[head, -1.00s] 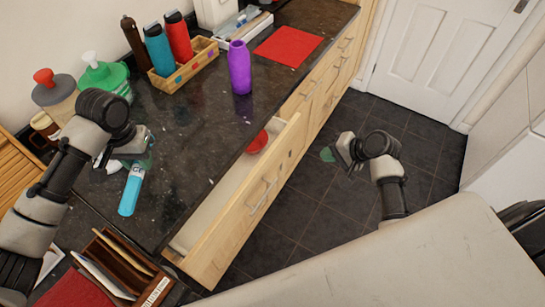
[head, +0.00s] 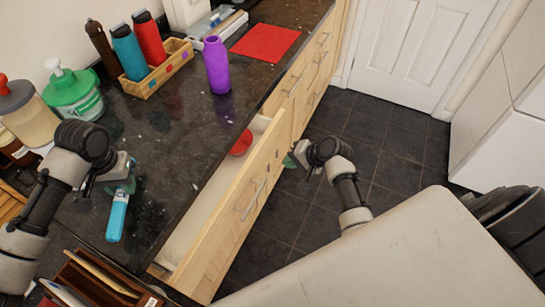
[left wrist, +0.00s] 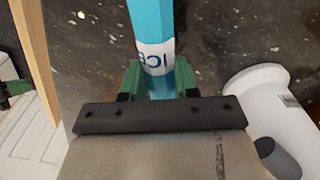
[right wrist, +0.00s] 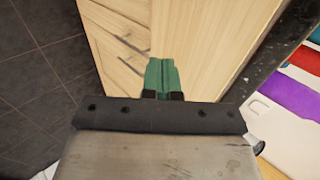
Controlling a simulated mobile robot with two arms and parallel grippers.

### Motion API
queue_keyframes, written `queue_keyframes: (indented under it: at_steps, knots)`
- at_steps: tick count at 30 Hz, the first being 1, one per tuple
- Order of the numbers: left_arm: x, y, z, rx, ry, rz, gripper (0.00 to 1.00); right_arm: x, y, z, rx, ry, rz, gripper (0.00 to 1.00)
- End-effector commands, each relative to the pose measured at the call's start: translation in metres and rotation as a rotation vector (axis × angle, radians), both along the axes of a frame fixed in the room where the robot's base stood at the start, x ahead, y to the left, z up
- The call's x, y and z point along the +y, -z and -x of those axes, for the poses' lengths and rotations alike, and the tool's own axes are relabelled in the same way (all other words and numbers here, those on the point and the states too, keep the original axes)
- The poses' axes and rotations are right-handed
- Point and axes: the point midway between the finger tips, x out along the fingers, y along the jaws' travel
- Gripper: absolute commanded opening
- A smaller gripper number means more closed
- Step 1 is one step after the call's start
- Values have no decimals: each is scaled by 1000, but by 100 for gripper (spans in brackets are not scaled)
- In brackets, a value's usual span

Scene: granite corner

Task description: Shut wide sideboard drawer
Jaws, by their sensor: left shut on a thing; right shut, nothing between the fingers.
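The wide sideboard drawer (head: 228,215) stands pulled open under the dark granite worktop, with a red bowl (head: 242,143) inside near its far end. Its wooden front with a bar handle (head: 252,202) faces right. My right gripper (head: 290,160) is shut and empty, close to the outer side of the drawer front near its far end; I cannot tell whether it touches. In the right wrist view its green fingers (right wrist: 161,78) are together before pale wood. My left gripper (head: 122,185) is shut on a blue bottle (head: 117,217) over the worktop; the bottle also shows in the left wrist view (left wrist: 152,25).
A purple bottle (head: 217,65), a red mat (head: 265,41) and a wooden crate (head: 157,67) with bottles stand on the worktop. Green-lidded jar (head: 73,94) is at left. A letter rack (head: 100,277) is at the near edge. Dark floor tiles lie free to the right.

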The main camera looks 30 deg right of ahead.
Motion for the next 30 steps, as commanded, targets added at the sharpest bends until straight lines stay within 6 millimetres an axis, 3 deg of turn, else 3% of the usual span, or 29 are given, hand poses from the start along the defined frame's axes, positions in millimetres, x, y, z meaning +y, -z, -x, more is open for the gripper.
queue_keyframes:
  at_steps: [3, 9, 25, 30]
  knots:
    - [0, 1, 0, 0, 0, 0, 4, 12, 17, -15, 1, -1, -3, 0]
    - [0, -6, 0, 0, 0, 0, 4, 30, 16, -38, 0, -1, -1, 0]
    - [0, -7, 0, 0, 0, 0, 4, 37, 17, -47, 0, 0, 0, 0]
    - [0, 2, 0, 0, 0, 0, 4, 53, 19, -67, -3, -4, -3, 0]
